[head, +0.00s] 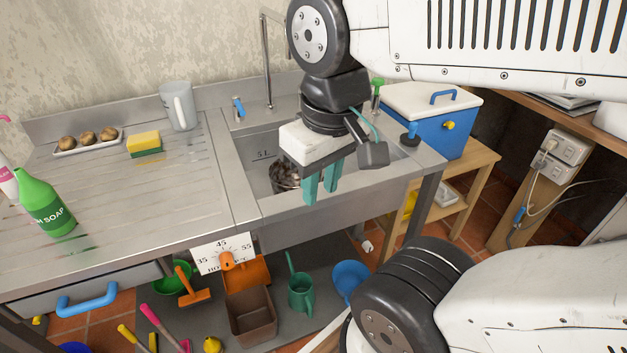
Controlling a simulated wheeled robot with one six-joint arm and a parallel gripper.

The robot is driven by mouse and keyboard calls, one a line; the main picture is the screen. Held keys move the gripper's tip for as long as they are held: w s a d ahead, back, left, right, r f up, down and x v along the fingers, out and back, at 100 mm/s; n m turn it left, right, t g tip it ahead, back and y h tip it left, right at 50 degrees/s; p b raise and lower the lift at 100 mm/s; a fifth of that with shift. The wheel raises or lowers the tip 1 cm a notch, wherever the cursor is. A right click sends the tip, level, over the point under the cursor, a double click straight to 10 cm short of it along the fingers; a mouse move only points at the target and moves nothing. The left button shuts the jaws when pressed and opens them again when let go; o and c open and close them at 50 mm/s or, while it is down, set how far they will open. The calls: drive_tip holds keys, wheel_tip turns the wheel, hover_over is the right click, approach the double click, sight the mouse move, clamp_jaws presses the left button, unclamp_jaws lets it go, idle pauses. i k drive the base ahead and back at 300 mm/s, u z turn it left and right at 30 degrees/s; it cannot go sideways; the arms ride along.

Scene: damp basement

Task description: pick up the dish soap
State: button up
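A green bottle (45,204) with white lettering, of which "SOAP" can be read, stands on the steel draining board at the far left. The start of its label is hard to read, so I cannot tell for sure that it is the dish soap. A white and pink bottle (7,181) behind it is cut off by the left edge. My gripper (321,185) points down over the front of the sink basin, far to the right of the green bottle. Its teal fingers are apart with nothing between them.
A yellow-green sponge (144,143), a tray (62,149) of brown round items and a grey jug (178,106) stand at the back of the draining board. The tall faucet (265,60) rises behind the sink (262,170). A blue cooler (446,123) stands right. The board's middle is clear.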

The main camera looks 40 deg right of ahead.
sight(39, 198)
drive_tip(key=u, duration=2.7)
drive_tip(key=i, duration=1.2)
drive_tip(key=z, duration=2.9)
